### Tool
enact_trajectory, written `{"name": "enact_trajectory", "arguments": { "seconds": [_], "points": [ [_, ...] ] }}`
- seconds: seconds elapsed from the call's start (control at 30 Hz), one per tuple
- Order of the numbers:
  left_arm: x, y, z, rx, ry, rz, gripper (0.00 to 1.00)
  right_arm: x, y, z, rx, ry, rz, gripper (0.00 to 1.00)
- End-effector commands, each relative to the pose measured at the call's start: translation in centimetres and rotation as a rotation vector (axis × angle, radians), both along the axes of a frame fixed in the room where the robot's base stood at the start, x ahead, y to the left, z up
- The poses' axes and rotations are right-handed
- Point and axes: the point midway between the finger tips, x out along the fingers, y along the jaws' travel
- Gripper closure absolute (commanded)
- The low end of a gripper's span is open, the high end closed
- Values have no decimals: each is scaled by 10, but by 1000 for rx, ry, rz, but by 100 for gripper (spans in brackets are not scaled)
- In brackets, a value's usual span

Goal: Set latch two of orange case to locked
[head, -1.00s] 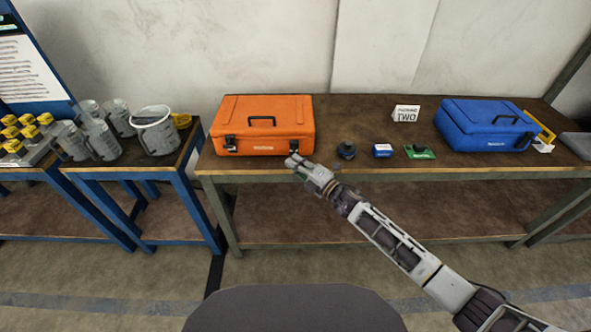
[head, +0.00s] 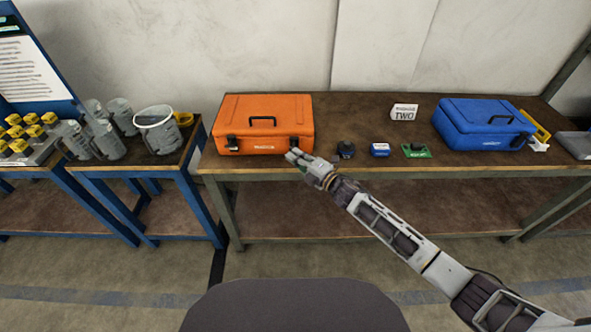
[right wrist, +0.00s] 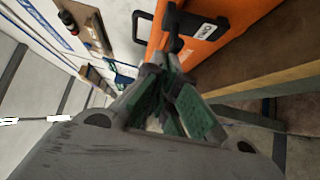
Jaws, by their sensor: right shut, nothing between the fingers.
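The orange case (head: 262,118) stands shut near the left end of the brown table, its handle on the lid. Two dark latches show on its front face, a left latch (head: 231,143) and a right latch (head: 294,143). My right gripper (head: 290,155) is at the case's front, just below the right latch. In the right wrist view its green-padded fingers (right wrist: 172,75) are together, close to a dark latch (right wrist: 175,43) on the orange case (right wrist: 207,30). Whether they touch it I cannot tell. My left gripper is not in view.
A bucket (head: 157,130) stands on the left bench.

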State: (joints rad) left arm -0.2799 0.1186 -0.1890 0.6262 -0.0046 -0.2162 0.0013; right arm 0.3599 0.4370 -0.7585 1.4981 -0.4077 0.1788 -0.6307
Motion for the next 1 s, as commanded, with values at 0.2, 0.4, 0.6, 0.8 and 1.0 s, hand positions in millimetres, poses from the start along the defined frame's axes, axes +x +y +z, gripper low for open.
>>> {"name": "enact_trajectory", "arguments": {
  "seconds": [0.2, 0.4, 0.6, 0.8, 1.0],
  "points": [
    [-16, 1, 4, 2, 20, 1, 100, 4, 0, 7, 0, 0, 0, 100],
    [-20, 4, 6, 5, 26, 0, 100, 6, 0, 11, 1, -1, 0, 100],
    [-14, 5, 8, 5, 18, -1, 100, 8, 0, 13, 0, 0, 1, 100],
    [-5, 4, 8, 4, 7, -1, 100, 8, 0, 13, 0, 0, 1, 100],
    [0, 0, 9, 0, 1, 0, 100, 8, 0, 13, 0, 0, 1, 100]
  ]
}}
